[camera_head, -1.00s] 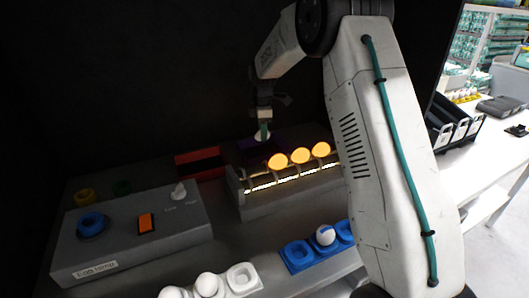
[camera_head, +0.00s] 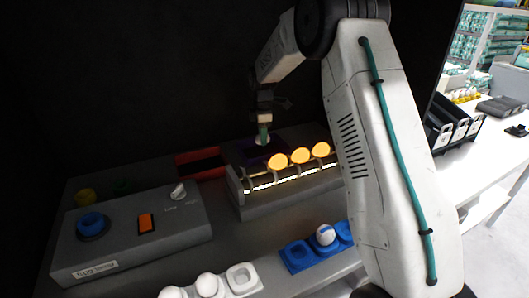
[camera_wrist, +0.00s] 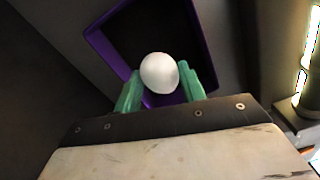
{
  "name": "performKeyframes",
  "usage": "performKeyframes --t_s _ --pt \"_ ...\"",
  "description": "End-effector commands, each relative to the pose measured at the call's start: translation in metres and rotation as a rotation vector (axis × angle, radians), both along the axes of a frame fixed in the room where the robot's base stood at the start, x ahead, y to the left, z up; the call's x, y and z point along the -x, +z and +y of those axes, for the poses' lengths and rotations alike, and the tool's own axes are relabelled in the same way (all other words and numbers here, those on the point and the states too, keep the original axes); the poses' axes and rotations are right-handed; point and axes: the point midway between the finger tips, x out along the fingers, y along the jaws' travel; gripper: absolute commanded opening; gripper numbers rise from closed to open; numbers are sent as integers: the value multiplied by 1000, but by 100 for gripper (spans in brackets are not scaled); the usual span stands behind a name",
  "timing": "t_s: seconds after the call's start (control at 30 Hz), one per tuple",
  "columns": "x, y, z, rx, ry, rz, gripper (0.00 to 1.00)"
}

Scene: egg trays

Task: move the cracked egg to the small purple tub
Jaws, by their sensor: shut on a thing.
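My gripper (camera_wrist: 160,88) is shut on a white egg (camera_wrist: 158,72), with one green finger on each side of it. No crack shows on the side I see. The purple tub (camera_wrist: 95,42) lies below and beyond the egg in the wrist view, and its dark inside looks empty where visible. In the head view my gripper (camera_head: 263,134) points down behind the lamp box, with the egg (camera_head: 262,141) at its tips, over the dim purple tub (camera_head: 250,155). I cannot tell the exact height of the egg above the tub.
Several glowing eggs (camera_head: 301,155) rest on the lit lamp box (camera_head: 290,190) in front of the tub. A red tray (camera_head: 200,163) lies left of it. The control box (camera_head: 130,232), a white egg tray (camera_head: 243,278) and a blue tray (camera_head: 298,256) with an egg stand nearer.

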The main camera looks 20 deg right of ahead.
Motion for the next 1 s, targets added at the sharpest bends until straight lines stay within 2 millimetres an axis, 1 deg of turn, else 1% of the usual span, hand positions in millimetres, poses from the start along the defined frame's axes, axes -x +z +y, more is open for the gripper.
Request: performKeyframes --t_s 1.0 --pt "0 -16 0 0 0 0 34"
